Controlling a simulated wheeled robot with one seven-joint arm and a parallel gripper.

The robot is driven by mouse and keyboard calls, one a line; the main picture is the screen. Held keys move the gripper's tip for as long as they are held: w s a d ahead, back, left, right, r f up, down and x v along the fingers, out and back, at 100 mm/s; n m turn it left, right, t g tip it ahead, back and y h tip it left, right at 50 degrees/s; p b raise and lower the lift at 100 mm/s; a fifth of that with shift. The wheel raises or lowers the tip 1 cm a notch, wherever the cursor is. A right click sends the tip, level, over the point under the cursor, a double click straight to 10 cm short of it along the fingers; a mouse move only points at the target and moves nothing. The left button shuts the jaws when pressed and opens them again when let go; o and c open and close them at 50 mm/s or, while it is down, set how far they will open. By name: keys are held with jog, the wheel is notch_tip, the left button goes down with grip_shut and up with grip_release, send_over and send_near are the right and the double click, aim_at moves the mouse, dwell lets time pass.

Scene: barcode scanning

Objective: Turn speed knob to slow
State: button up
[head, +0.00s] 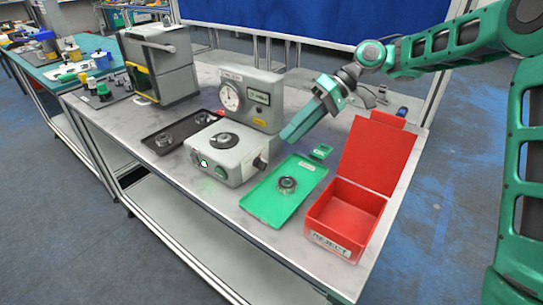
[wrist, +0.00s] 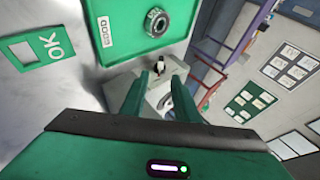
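The grey machine (head: 228,153) stands on the bench with a black round disc on top and a lit green button on its front. A small black knob (head: 259,163) sits on its right side; what looks like this knob (wrist: 158,63) shows just beyond my fingertips in the wrist view. My gripper (head: 288,135) hangs above and to the right of the machine, apart from it. In the wrist view my gripper (wrist: 160,82) has its two green fingers apart with nothing held between them. The knob's speed markings are too small to read.
A green tray (head: 260,203) with a metal ring (head: 287,184) lies right of the machine. An open red reject box (head: 318,208) stands farther right. A dial gauge unit (head: 252,98) stands behind the machine, and a black tray (head: 165,149) lies to its left.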

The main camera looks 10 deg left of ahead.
aim_at(261, 164)
jog(key=x, duration=0.9)
jog(key=c, duration=0.7)
